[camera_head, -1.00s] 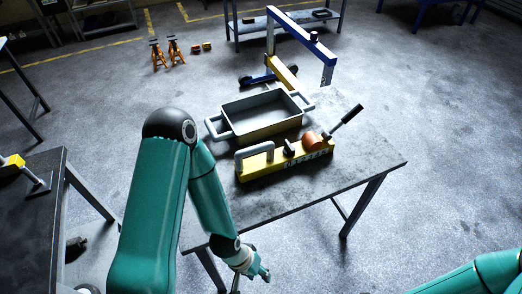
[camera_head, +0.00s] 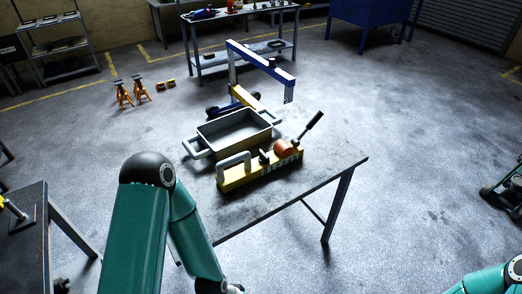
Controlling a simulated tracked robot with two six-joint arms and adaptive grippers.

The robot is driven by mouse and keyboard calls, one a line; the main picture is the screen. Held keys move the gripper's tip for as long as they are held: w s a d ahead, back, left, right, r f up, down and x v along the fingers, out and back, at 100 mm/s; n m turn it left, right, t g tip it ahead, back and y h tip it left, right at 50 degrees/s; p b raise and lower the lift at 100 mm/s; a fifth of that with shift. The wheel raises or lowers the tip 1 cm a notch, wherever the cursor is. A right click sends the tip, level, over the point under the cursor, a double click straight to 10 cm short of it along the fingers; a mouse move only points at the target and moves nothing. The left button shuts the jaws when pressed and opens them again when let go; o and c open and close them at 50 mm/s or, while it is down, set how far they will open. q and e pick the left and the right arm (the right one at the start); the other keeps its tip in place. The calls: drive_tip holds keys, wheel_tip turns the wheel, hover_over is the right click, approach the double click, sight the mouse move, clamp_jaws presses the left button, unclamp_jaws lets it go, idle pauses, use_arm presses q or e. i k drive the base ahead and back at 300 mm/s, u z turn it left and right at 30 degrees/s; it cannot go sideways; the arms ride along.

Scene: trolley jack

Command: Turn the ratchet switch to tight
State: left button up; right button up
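A yellow block-shaped device (camera_head: 238,180) lies on the near table, with a grey handle (camera_head: 233,159) at its left end. It carries a small dark knob (camera_head: 264,157), an orange-brown cylinder (camera_head: 284,147) and a dark lever (camera_head: 314,121) tilted up to the right. I cannot tell which part is the ratchet switch, nor its setting. My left arm comes in from the lower left; its gripper (camera_head: 235,289) is almost wholly cut off by the bottom edge, in front of and below the device and apart from it. My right gripper is out of view.
A grey tray with handles (camera_head: 197,151) stands behind the device on the table (camera_head: 322,166). The table's right part is clear. A blue and yellow hoist (camera_head: 262,62) stands beyond. Orange jack stands (camera_head: 124,94) are on the floor at the left; another table (camera_head: 30,215) is at lower left.

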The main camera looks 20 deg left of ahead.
sight(263, 158)
drive_tip(key=z, duration=0.2)
drive_tip(key=i, duration=0.9)
drive_tip(key=u, duration=0.2)
